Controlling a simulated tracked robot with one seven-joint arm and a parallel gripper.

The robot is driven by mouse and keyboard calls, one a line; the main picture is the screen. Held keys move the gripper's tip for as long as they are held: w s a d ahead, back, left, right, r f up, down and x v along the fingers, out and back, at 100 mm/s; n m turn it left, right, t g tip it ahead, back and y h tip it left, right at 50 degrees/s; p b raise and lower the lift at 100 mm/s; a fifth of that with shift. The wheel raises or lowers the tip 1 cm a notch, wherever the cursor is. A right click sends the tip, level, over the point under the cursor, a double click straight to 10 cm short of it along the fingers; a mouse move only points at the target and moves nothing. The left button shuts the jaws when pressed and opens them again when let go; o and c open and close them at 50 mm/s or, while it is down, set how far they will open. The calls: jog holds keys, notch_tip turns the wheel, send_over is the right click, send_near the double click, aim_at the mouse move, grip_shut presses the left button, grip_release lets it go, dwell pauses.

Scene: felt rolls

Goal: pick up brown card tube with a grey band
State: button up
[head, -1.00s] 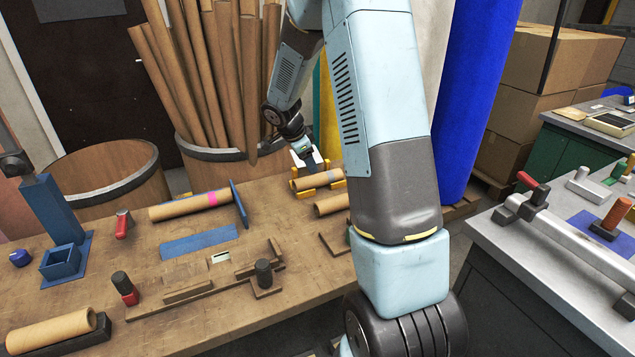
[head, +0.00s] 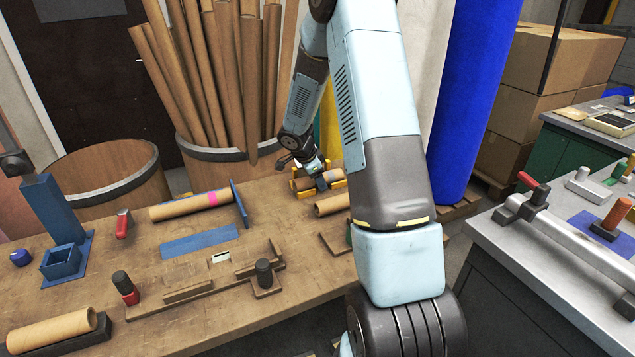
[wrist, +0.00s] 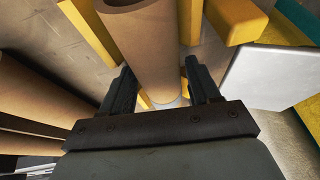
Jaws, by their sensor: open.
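A brown card tube (head: 302,184) lies in a yellow holder at the back right of the wooden bench in the head view. My gripper (head: 320,181) is down at this tube and hides part of it. In the wrist view the tube (wrist: 150,45) runs between my two open fingers (wrist: 161,88), one on each side. A pale greyish strip shows on the tube close to the gripper's crossbar; I cannot tell for certain that it is the grey band.
Another brown tube (head: 331,204) lies just in front of the holder (head: 336,174). A pink-banded tube (head: 190,205) lies to the left beside an upright blue plate (head: 240,204). A barrel of tall tubes (head: 215,153) stands behind.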

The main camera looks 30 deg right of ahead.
jog(key=shift+c, duration=0.3)
grip_shut()
dwell(0.3)
jog(key=shift+r, duration=0.6)
jog(key=s+a+r, duration=0.3)
jog(key=s+r, duration=0.8)
jog(key=s, duration=0.2)
jog(key=shift+s+a+r, duration=0.3)
jog(key=shift+a+r, duration=0.05)
jog(key=shift+r, duration=0.05)
